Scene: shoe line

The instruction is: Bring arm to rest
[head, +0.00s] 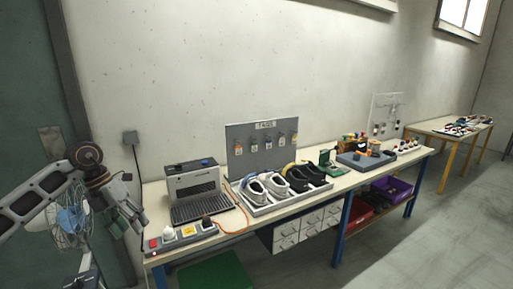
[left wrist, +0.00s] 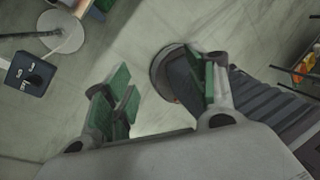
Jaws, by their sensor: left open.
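My left arm (head: 40,195) comes in from the left of the head view, held left of the workbench (head: 225,236). My left gripper (head: 128,217) hangs at its end, beside the bench's left end and apart from it. In the left wrist view my left gripper (left wrist: 165,92) shows two green-padded fingers spread wide with nothing between them. Grey floor lies beyond the fingers. My right gripper is in neither view.
A fan (head: 70,222) stands behind my left arm. The bench carries a machine (head: 193,182), a tray of shoes (head: 262,207) and a switch box (head: 165,240). A green mat (head: 213,273) lies in front. Floor to the right is clear (head: 430,250).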

